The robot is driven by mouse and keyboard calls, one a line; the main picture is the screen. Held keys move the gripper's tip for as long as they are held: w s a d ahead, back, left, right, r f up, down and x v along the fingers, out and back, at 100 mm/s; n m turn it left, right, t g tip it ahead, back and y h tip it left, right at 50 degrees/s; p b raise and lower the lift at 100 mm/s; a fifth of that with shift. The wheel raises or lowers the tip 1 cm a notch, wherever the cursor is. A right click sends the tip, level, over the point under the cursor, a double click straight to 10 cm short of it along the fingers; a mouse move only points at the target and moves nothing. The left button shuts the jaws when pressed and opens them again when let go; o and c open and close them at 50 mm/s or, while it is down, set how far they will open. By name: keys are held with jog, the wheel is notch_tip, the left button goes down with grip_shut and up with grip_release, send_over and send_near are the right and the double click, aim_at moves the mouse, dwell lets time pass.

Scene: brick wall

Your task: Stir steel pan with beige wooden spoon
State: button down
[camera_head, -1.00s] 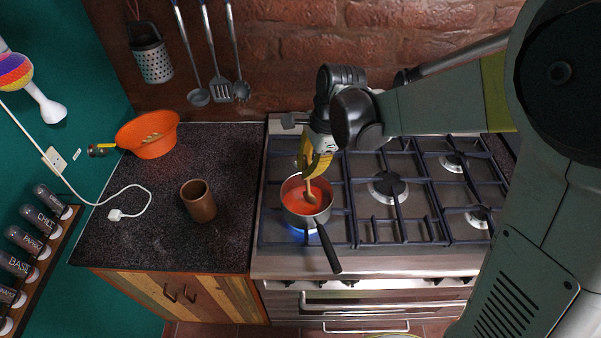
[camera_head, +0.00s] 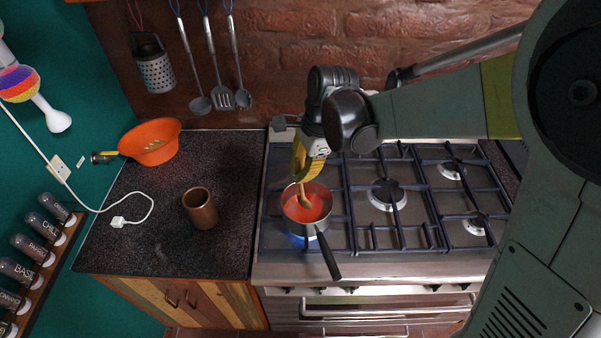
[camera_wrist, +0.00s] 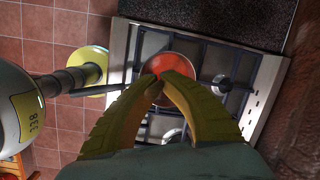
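The steel pan (camera_head: 313,226) stands on the front left burner of the hob, with red sauce inside and its black handle pointing toward the front. A blue flame glows under it. The beige wooden spoon (camera_head: 304,198) stands tilted in the pan, its lower end in the sauce. My gripper (camera_head: 301,172) is right above the pan, its yellow fingers closed around the spoon's upper part. In the wrist view the fingertips of my gripper (camera_wrist: 159,77) meet over the red sauce, and they largely hide the spoon there.
The gas hob (camera_head: 415,235) has other burners free to the right. A brown cup (camera_head: 200,208) and an orange colander (camera_head: 151,145) stand on the dark counter at left, with a white cable (camera_head: 127,221). Utensils and a grater (camera_head: 154,67) hang on the brick wall.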

aim_at(298, 160)
jog(key=shift+s+a+r+p, duration=0.1)
jog(key=shift+s+r+p, duration=0.1)
jog(key=shift+r+p, duration=0.6)
jog(key=shift+s+a+r+p, duration=0.15)
jog(key=shift+r+p, duration=0.3)
jog(key=shift+r, duration=0.7)
jog(key=shift+s+d+r+p, duration=0.1)
jog(key=shift+s+r+p, duration=0.1)
jog(key=shift+r+p, duration=0.6)
jog(key=shift+r, duration=0.1)
jog(key=shift+r, duration=0.1)
jog(key=p+v, duration=0.1)
jog(key=v, duration=0.1)
jog(key=a+p+v, duration=0.1)
jog(key=p+v, duration=0.1)
jog(key=v, duration=0.1)
jog(key=shift+w+a, duration=0.1)
